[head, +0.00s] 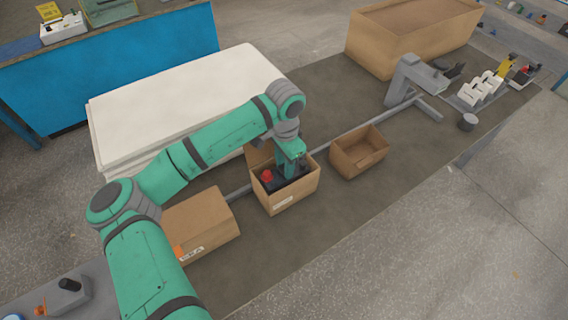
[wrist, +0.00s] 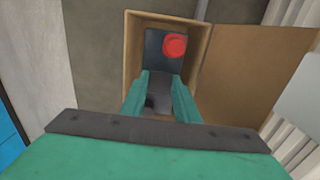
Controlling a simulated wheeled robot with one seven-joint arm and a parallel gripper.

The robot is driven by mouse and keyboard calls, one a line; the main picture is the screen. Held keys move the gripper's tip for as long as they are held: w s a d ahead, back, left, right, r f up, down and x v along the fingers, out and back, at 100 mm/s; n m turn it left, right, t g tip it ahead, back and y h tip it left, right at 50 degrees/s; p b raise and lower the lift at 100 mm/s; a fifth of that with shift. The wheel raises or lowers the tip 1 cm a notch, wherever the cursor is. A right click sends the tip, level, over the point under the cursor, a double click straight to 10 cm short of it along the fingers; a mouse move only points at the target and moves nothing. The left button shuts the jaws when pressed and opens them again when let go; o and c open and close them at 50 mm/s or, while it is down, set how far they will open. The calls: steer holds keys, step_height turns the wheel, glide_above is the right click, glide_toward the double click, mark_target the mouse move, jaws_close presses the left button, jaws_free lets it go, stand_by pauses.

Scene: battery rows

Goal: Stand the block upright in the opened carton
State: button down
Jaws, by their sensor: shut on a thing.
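The opened carton (head: 290,196) stands on the dark bench top in the head view, with a flap raised at its back. It also shows in the wrist view (wrist: 131,60), with a flap out to the right. The dark block with a red round cap (wrist: 174,46) is inside the carton; its cap shows in the head view (head: 267,175). My gripper (wrist: 160,92) reaches down into the carton and is shut on the block. The block's lower end and its contact with the carton floor are hidden.
A closed carton (head: 203,222) stands left of the opened one, and an empty open carton (head: 359,152) stands to the right. A large box (head: 412,35) and a grey machine (head: 408,78) stand farther right. White boards (head: 180,100) are stacked behind.

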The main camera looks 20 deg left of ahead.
steer(key=shift+w, duration=0.1)
steer(key=c, duration=1.4)
jaws_free()
steer(key=shift+d+f, duration=0.1)
steer(key=shift+o, duration=0.2)
step_height(320, 180, up, 13)
